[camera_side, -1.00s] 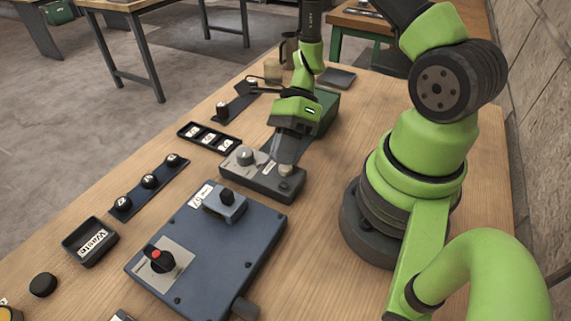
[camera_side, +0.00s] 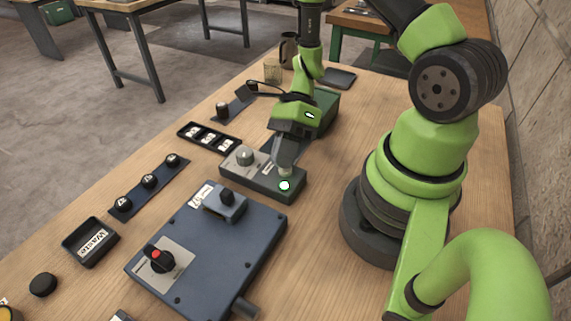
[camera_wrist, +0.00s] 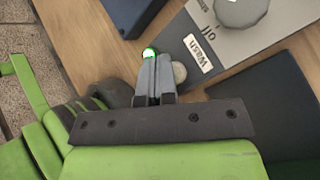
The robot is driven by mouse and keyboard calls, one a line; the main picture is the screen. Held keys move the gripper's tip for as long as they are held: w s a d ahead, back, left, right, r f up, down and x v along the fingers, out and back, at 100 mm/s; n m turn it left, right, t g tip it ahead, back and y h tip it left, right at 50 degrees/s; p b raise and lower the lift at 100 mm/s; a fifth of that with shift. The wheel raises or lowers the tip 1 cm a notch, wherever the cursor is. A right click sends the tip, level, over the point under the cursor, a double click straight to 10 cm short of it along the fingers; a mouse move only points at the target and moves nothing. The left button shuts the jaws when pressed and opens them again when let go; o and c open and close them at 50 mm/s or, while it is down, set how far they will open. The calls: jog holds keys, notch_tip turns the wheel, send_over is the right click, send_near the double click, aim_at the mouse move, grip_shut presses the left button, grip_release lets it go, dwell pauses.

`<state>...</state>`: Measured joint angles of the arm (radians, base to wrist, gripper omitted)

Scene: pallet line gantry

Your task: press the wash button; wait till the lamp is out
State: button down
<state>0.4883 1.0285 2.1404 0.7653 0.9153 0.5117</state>
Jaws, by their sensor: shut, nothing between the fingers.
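The grey wash box (camera_side: 236,169) stands mid-table in the side view, with a pale round knob (camera_side: 245,157) at its left end. Its lamp (camera_side: 284,186) is lit bright white near the right end; in the wrist view the lamp (camera_wrist: 149,53) glows with a green rim just past my fingertips. The "Wash" label (camera_wrist: 198,53) lies beside a pale round button (camera_wrist: 179,72), partly hidden by my fingers. My gripper (camera_side: 284,171) is shut and empty, pointing down at the button end of the box. Whether the fingertips touch the button I cannot tell.
A blue-grey panel box (camera_side: 205,260) with a red-topped knob (camera_side: 160,256) stands in front. A three-cell tray (camera_side: 190,128), a knob strip (camera_side: 135,201) and a waste tray (camera_side: 75,256) lie to the left. A green box (camera_side: 326,110) stands close behind my gripper.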

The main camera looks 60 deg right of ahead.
dwell(0.4)
jog(key=shift+r, duration=0.9)
jog(key=shift+r, duration=2.5)
jog(key=shift+r, duration=0.1)
notch_tip(320, 180, up, 10)
jog(key=a+n+t+h, duration=0.15)
jog(key=n+h, duration=0.25)
jog(key=n, duration=0.6)
notch_tip(320, 180, up, 9)
jog(key=n+t+h, duration=0.3)
jog(key=n+t, duration=0.3)
jog(key=n, duration=0.5)
send_over(282, 173)
jog(key=s+a, duration=0.1)
jog(key=s, duration=0.4)
jog(key=shift+s+r+n+t, duration=0.35)
jog(key=shift+s+n, duration=0.05)
jog(key=shift+s, duration=0.2)
